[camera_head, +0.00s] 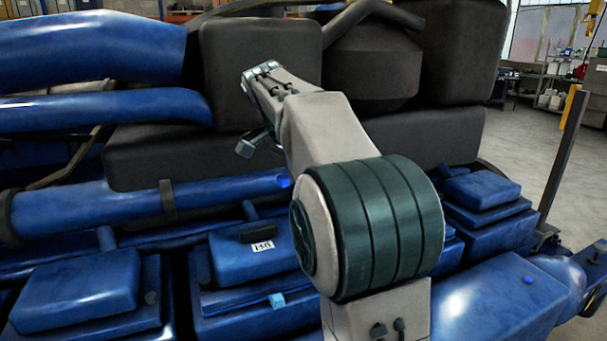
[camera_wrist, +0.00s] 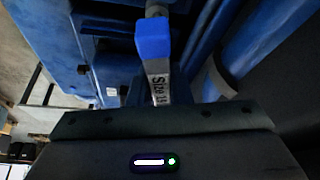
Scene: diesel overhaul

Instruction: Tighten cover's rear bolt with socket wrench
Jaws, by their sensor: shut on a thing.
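The socket wrench (camera_wrist: 158,80) shows in the wrist view, with a grey handle marked "Size" and a number, and a bright blue block near its far end. My gripper (camera_wrist: 160,122) is shut on the near end of its handle. In the head view my gripper (camera_head: 248,146) is partly hidden behind my arm, above the blue engine covers. A bright blue spot (camera_head: 284,181) below it may be part of the wrench. A blue cover (camera_head: 235,265) with a white number label sits below. Its rear bolt cannot be made out, nor whether the socket touches it.
Thick blue pipes (camera_head: 90,210) run along the engine behind the covers. Large dark blocks (camera_head: 260,75) rise behind my arm. More blue covers (camera_head: 80,285) stand at left and right. Open floor (camera_head: 535,135) shows at the right.

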